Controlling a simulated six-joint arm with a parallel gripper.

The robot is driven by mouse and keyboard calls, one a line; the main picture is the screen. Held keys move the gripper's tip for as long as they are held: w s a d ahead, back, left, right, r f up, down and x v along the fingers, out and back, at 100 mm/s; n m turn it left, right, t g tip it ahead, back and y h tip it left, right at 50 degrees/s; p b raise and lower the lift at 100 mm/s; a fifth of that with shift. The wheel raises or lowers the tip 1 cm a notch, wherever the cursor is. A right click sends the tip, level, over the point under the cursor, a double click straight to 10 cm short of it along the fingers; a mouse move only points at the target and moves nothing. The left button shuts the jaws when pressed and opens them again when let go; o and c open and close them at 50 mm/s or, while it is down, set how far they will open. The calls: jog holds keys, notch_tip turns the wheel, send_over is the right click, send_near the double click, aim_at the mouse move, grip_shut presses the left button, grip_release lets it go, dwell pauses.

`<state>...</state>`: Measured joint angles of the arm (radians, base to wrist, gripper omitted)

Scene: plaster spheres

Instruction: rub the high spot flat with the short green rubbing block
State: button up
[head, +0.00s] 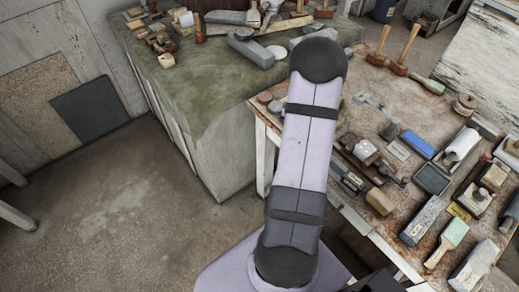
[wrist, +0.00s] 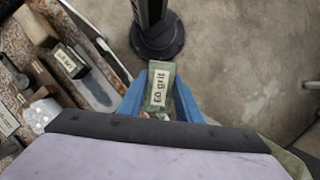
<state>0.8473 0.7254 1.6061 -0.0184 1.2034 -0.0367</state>
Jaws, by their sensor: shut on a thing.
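In the wrist view, my gripper (wrist: 160,103) has blue fingers shut on a short green block (wrist: 166,72). The block carries a pale label that reads "60 grit". It is held clear of the floor, between the two fingers, with its far end sticking out past them. In the head view my arm crosses the middle of the picture, and neither my gripper nor this block can be made out. No plaster sphere and no high spot show in either view.
A cluttered workbench (head: 349,207) stands at the right, with brushes, mallets and a blue block (head: 417,145). A green-topped bench (head: 185,82) with tools stands behind. A dark post with a round foot (wrist: 158,42) stands on the floor. Open floor (head: 110,210) lies left.

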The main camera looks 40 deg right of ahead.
jog(key=s+d+r+p, duration=0.2)
jog(key=s+d, duration=1)
jog(key=d+r+n+h, duration=0.1)
jog(key=d+n+h, duration=0.5)
jog(key=d+n, duration=0.5)
jog(key=n, duration=0.7)
jog(key=shift+w+r+h, duration=0.25)
jog(key=shift+r+h, duration=0.05)
jog(key=shift+r, duration=0.05)
jog(key=shift+d, duration=0.1)
jog(key=shift+f, duration=0.1)
jog(key=shift+f+b, duration=2.4)
jog(key=shift+b, duration=0.05)
